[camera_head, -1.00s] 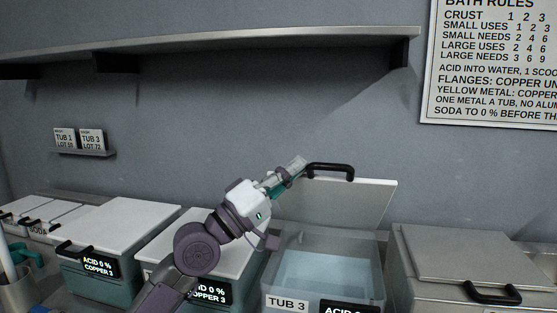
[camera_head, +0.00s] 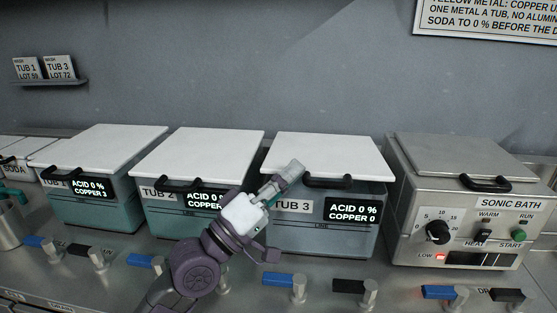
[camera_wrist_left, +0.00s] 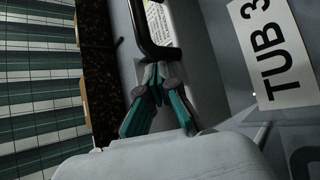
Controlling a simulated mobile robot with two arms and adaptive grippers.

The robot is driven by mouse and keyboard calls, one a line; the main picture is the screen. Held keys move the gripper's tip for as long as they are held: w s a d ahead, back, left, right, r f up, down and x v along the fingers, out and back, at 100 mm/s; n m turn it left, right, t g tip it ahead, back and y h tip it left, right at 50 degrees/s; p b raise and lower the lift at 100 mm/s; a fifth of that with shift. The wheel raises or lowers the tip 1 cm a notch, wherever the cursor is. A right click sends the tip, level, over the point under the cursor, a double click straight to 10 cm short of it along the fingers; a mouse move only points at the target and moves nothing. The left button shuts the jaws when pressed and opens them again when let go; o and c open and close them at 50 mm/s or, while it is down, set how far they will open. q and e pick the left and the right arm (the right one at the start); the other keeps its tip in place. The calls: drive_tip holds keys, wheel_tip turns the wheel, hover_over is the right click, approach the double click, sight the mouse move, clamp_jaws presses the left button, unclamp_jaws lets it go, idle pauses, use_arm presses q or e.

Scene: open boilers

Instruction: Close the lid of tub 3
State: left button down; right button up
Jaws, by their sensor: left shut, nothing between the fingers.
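Tub 3 (camera_head: 320,235) stands in the middle of the head view with its white lid (camera_head: 335,153) lying flat on top. The lid's black handle (camera_head: 328,182) is at the front edge. Its display reads ACID 0 %, COPPER 0. My left gripper (camera_head: 292,170) is shut and empty, at the left end of the handle and in front of the lid's edge. The left wrist view shows the closed fingertips (camera_wrist_left: 158,72) right at the black handle (camera_wrist_left: 150,40), beside the TUB 3 label (camera_wrist_left: 270,55). I cannot tell whether they touch it. My right gripper is not in view.
Two more tubs with white lids down, tub 2 (camera_head: 165,215) and tub 1 (camera_head: 95,200), stand to the left. A steel sonic bath (camera_head: 470,235) stands to the right. Blue valve levers (camera_head: 284,280) and black ones (camera_head: 350,286) line the front of the bench.

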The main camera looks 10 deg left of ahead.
use_arm(q)
drive_tip(key=shift+f, duration=0.45)
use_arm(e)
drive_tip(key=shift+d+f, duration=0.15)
